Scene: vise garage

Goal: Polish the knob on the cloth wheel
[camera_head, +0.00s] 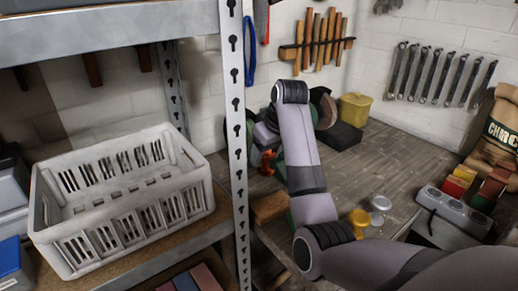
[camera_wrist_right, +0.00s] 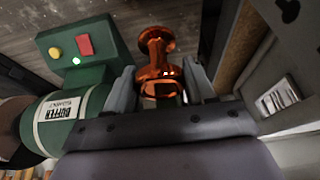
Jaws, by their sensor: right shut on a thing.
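A copper-coloured knob (camera_wrist_right: 158,60) stands between the two fingers of my right gripper (camera_wrist_right: 158,85) in the right wrist view. The gripper is shut on it. In the head view, the knob (camera_head: 267,163) shows as a small orange shape below my right gripper (camera_head: 264,140), partly hidden. The green buffer machine (camera_wrist_right: 85,85) is just left of the gripper in the wrist view, with a red button, a yellow button and a lit green light. A brown round part (camera_wrist_right: 9,128), possibly the cloth wheel, is cut off at that view's left edge. My forearm hides much of the buffer in the head view.
A gold knob (camera_head: 359,219) and a silver knob (camera_head: 380,205) stand on the wooden bench (camera_head: 375,165). A perforated metal shelf post (camera_head: 237,120) rises close left of my gripper. A white crate (camera_head: 125,215) is on the shelf. A yellow container (camera_head: 355,108) stands behind.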

